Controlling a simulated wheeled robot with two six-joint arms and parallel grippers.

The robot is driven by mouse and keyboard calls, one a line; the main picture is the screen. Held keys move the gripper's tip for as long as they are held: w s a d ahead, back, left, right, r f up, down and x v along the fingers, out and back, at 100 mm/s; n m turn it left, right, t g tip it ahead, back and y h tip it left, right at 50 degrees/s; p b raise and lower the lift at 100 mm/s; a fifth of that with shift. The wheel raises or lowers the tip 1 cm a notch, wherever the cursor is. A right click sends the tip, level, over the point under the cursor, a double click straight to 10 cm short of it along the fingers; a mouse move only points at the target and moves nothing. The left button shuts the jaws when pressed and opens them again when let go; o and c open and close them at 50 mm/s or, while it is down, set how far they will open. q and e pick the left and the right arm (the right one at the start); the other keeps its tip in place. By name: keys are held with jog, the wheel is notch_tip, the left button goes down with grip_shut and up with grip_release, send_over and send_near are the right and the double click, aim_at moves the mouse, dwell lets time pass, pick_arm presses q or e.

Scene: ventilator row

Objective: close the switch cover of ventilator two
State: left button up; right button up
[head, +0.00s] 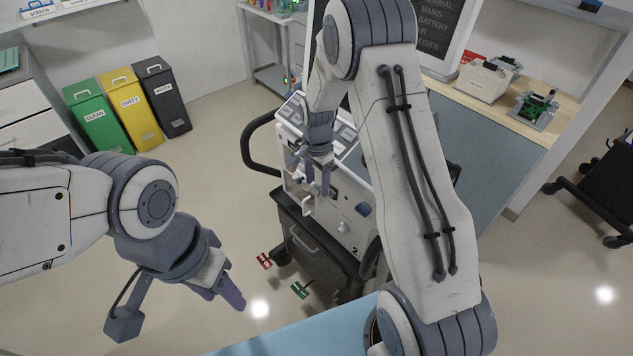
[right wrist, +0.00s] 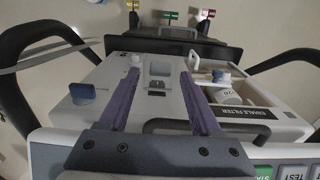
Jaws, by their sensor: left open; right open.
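Ventilator two (head: 355,229), a white and grey cart unit marked "2", stands in the middle of the head view. In the right wrist view its front panel (right wrist: 111,79) lies ahead of my right gripper. A small switch fitting (right wrist: 157,88) with a pale plate (right wrist: 159,68) shows between my fingers; I cannot tell how far its cover stands open. My right gripper (head: 318,190) is open and empty, pointing down in front of the panel; its purple fingers (right wrist: 159,76) flank the fitting. My left gripper (head: 230,290) is off to the left, away from the ventilator, open and empty.
Beside the switch, an open bay labelled "inhale filter" (right wrist: 245,112) holds a white cup (right wrist: 228,97). A blue knob (right wrist: 82,93) sits on the other side. Red (head: 265,261) and green (head: 300,290) tags are low down. Bins (head: 128,107) and a workbench (head: 508,125) stand behind.

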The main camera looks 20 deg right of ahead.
jog(key=shift+f, duration=0.55)
grip_shut()
jog(key=shift+a+f+b, duration=0.1)
jog(key=shift+f+b, duration=0.05)
jog(key=shift+b, duration=0.25)
notch_tip(320, 180, down, 12)
jog(key=d+t+h+b, duration=0.1)
jog(key=t+h+b, duration=0.6)
jog(key=b, duration=5.5)
jog(key=shift+t+h, duration=0.3)
jog(key=shift+h, duration=6.1)
jog(key=shift+w+r, duration=0.1)
jog(key=shift+r, duration=0.1)
